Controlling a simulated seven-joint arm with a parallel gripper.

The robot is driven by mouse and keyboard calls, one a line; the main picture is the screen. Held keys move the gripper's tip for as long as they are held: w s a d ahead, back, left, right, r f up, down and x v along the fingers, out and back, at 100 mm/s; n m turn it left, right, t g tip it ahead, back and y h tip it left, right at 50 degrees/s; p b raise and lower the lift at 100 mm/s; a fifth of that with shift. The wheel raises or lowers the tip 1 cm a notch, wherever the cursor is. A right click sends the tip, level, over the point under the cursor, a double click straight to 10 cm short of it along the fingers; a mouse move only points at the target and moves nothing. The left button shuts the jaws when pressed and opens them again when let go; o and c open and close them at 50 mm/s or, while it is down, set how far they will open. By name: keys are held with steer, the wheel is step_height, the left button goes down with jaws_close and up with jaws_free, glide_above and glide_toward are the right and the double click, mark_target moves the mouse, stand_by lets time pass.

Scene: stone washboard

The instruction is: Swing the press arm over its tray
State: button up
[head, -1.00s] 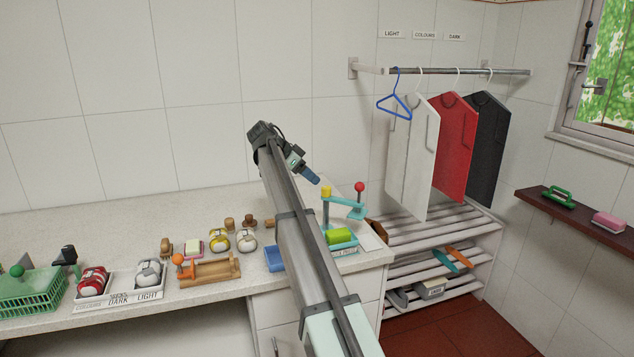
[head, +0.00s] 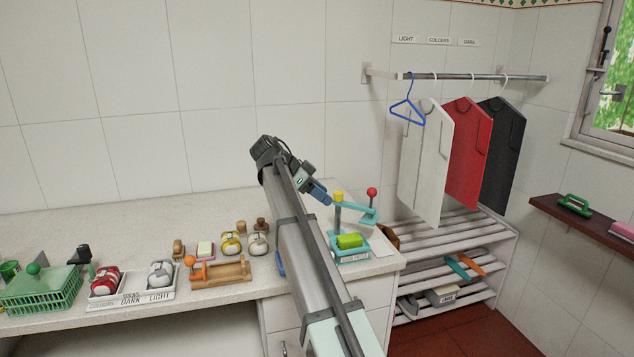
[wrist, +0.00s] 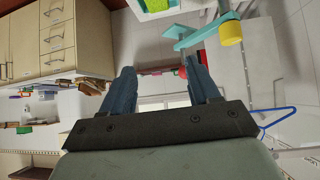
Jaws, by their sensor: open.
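The press stands at the right end of the counter: a post with a yellow cap (head: 339,196), a teal press arm (head: 360,213) with a red knob (head: 371,192), and a teal tray (head: 352,258) holding a green block (head: 350,241). The press arm points right from the post, off to the side of the tray. My gripper (head: 322,194) is open and empty, just left of the yellow cap. In the wrist view my gripper (wrist: 163,82) has its fingers apart; the red knob (wrist: 183,72) shows beside the right finger, partly hidden, apparently beyond it.
A blue hanger (head: 408,112) and several garments hang on a rail behind the press. A slatted shelf (head: 455,243) stands right of the counter. Soap, bottles and a wooden stand (head: 220,270) sit left of my arm. The counter behind them is clear.

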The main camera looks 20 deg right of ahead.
steer(key=s+a+f+n, duration=0.2)
steer(key=s+a+f, duration=0.8)
steer(key=s+f, duration=0.1)
steer(key=shift+s+h, duration=0.3)
steer(key=shift+s, duration=0.45)
steer(key=shift+a, duration=0.1)
steer(key=shift+c, duration=0.2)
steer(key=n+t+h, duration=0.5)
steer(key=t, duration=0.6)
glide_toward(335, 197)
steer(key=x, duration=1.1)
steer(key=shift+w+d, duration=0.1)
steer(key=shift+d, duration=0.25)
steer(key=shift+r, duration=0.1)
steer(key=shift+c, duration=0.3)
